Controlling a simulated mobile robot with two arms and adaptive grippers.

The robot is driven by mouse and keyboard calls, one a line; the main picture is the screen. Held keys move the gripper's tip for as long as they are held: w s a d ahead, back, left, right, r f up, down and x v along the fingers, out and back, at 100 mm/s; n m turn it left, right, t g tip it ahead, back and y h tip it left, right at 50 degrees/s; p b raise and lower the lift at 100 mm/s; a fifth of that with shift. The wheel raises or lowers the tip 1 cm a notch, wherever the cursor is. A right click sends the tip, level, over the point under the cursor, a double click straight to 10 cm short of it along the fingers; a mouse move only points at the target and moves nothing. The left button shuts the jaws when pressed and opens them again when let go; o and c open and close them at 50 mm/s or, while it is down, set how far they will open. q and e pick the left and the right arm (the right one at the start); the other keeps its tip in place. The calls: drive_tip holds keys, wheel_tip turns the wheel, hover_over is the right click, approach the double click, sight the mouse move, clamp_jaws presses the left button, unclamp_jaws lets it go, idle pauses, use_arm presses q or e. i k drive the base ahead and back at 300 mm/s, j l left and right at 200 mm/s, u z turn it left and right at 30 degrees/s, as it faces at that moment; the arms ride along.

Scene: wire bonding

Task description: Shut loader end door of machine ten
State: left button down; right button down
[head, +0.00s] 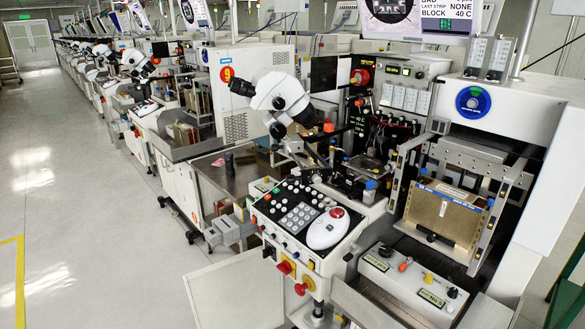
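The nearest wire bonding machine fills the middle and right, with a black keypad console (293,208) and a white microscope (285,98). I cannot read a number ten on it. A plain white panel (235,292) juts out to the left below the console, at the machine's lower left. It looks like a door standing open, but its hinge is unclear and its lower part is cut off by the frame. Neither of my grippers is in view.
The neighbouring machine (255,68) behind carries an orange 9 sign (227,74). A brown magazine (443,215) sits in the near machine's right end. More machines line the aisle back to a far door. The grey floor (90,220) at left is clear, with a yellow line (20,285).

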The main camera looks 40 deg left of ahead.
sight(244, 290)
drive_tip(key=j+z, duration=0.2)
drive_tip(key=z, duration=0.15)
drive_tip(key=j+z, duration=0.35)
drive_tip(key=k+j+z, duration=0.1)
drive_tip(key=j, duration=0.3)
drive_tip(key=k+j+z, duration=0.1)
drive_tip(key=j, duration=0.3)
drive_tip(key=k+j+z, duration=0.1)
drive_tip(key=j, duration=0.25)
drive_tip(key=k+j+z, duration=0.1)
drive_tip(key=j, duration=0.25)
drive_tip(key=k+j+z, duration=0.15)
drive_tip(key=j, duration=0.25)
drive_tip(key=k+j, duration=0.15)
drive_tip(key=j, duration=0.2)
drive_tip(key=k+j, duration=0.15)
drive_tip(key=j, duration=0.2)
drive_tip(key=k+j, duration=0.15)
drive_tip(key=j, duration=0.2)
drive_tip(key=k+j, duration=0.15)
drive_tip(key=j, duration=0.2)
drive_tip(key=k+j, duration=0.15)
drive_tip(key=j, duration=0.25)
drive_tip(key=k+j, duration=0.15)
drive_tip(key=j, duration=0.2)
drive_tip(key=k+j, duration=0.15)
drive_tip(key=j, duration=0.2)
drive_tip(key=z, duration=0.05)
